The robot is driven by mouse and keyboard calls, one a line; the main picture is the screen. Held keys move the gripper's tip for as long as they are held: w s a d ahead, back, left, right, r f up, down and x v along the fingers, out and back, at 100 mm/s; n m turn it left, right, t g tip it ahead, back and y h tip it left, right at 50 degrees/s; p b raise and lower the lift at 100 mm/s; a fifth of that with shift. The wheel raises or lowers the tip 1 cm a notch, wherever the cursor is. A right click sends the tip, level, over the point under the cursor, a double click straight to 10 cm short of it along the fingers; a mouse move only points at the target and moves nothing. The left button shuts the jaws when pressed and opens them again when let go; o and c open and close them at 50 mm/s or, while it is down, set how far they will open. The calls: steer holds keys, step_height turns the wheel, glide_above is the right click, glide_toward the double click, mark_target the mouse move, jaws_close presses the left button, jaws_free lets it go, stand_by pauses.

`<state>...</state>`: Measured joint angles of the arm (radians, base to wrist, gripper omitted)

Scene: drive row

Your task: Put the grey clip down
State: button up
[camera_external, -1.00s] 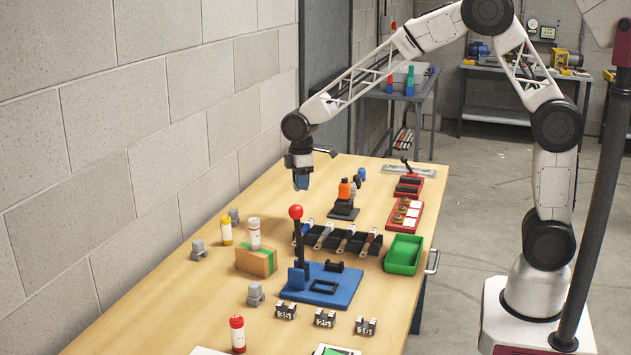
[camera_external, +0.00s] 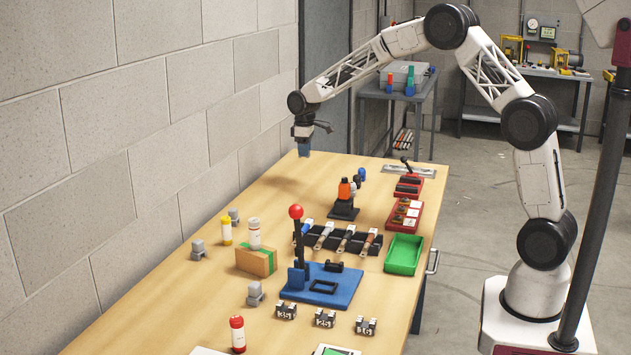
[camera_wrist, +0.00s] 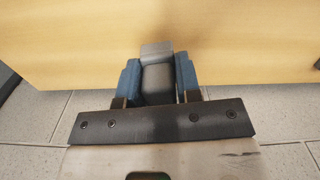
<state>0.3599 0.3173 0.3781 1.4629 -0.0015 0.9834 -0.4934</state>
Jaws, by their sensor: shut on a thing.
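My gripper (camera_external: 304,150) is at the far left end of the wooden table, above its far edge. It points down. In the wrist view its two blue fingers (camera_wrist: 158,82) are shut on a grey clip (camera_wrist: 157,78), which sits between them. The clip is too small and hidden by the fingers to make out in the external view. Other grey clips stand on the table: one (camera_external: 198,250) near the wall, one (camera_external: 234,215) behind it, and one (camera_external: 255,294) left of the blue base.
The table (camera_external: 180,310) is bare around its far left corner. An orange-topped device on a black stand (camera_external: 344,200), a black tool rack (camera_external: 340,240), a blue base with a red-knobbed lever (camera_external: 325,285) and a green tray (camera_external: 403,254) stand nearer. In the wrist view the floor (camera_wrist: 60,115) shows past the table edge.

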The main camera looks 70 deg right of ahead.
steer(key=m, duration=0.2)
glide_above(312, 175)
steer(key=shift+s+a+f, duration=0.1)
steer(key=shift+a+f, duration=0.05)
steer(key=shift+f, duration=0.1)
steer(key=shift+f, duration=2.55)
steer(key=shift+f, duration=2.45)
steer(key=shift+f, duration=0.15)
steer(key=o, duration=0.9)
